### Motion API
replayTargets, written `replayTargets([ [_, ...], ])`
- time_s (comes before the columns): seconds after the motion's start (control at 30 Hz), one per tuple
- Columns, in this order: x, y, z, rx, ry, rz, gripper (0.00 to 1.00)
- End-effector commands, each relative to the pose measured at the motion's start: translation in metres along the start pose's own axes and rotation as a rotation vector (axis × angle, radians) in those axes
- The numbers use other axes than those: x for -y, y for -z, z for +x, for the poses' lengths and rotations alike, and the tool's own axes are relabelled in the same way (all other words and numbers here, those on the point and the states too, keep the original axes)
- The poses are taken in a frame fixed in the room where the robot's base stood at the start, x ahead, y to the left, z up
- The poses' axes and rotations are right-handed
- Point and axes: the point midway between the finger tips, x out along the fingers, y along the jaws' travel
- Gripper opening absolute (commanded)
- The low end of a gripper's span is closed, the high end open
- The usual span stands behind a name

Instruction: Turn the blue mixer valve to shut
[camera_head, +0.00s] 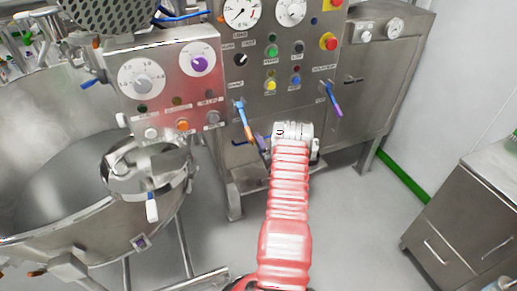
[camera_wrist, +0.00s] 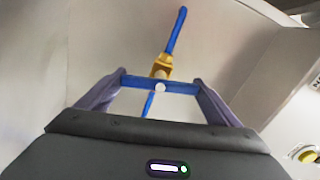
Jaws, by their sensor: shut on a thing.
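In the wrist view, the blue mixer valve has a brass body (camera_wrist: 161,66), with a blue pipe running up behind it and a thin blue stem below. Its blue crossbar handle (camera_wrist: 183,87) spans between the two fingers of my gripper (camera_wrist: 160,86), with a finger against each end. My gripper is shut on this handle. In the head view, my gripper (camera_head: 263,148) is at the lower front of the steel control panel, partly hidden by my wrist. A small blue piece (camera_head: 240,142) shows just left of it; I cannot tell whether it is the handle.
A large steel bowl (camera_head: 40,170) stands at left. A steel cabinet (camera_head: 465,215) is at right, with open floor between.

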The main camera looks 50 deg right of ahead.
Motion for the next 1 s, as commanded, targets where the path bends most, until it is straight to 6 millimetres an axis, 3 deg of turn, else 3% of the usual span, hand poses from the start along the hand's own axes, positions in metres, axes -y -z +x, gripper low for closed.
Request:
replayTargets([
  [0.3,-0.0015,-0.0023,0.0007,0.004,-0.002,0.176,0.64],
  [0.87,-0.0032,-0.0007,-0.0004,0.0,-0.005,0.221,0.64],
  [0.9,-0.0032,-0.0006,-0.0004,0.0,-0.005,0.221,0.87],
  [1.0,-0.003,-0.0001,-0.0006,-0.001,-0.005,0.22,0.94],
])
